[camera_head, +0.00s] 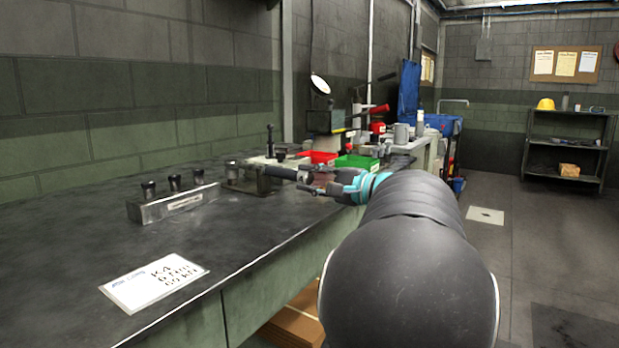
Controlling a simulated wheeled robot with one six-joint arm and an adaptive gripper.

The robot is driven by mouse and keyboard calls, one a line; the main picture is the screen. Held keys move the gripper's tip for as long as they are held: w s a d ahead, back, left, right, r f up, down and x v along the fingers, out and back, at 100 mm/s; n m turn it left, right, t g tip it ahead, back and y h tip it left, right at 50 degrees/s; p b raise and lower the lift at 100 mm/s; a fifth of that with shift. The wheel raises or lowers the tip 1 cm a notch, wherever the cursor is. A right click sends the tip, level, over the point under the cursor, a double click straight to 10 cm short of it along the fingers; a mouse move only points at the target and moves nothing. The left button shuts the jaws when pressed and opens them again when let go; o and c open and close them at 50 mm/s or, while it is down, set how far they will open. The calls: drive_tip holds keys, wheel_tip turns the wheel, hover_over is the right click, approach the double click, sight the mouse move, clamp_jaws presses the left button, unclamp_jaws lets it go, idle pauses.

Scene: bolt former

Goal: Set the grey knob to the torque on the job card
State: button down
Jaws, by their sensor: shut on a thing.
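The white job card (155,281) lies on the dark bench at the near left. Its handwriting seems to read "K4", "6 Nm" and "59 kN". My gripper (311,184) is beyond the card, low over the bench's front edge and beside a metal fixture (247,178). It is shut on a dark grey part (282,172), small and partly hidden by the fingers. I cannot tell whether this part is the grey knob. No scale or setting mark can be read from here.
A metal block (174,204) with several black-topped pieces stands left of the fixture. The bench around the card is clear. A shelf (567,143) stands far right.

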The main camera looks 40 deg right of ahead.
idle(0.3)
drive_tip(key=c, duration=0.8)
unclamp_jaws()
drive_tip(key=shift+s, duration=0.1)
drive_tip(key=v, duration=1.2)
drive_tip(key=shift+a, duration=0.1)
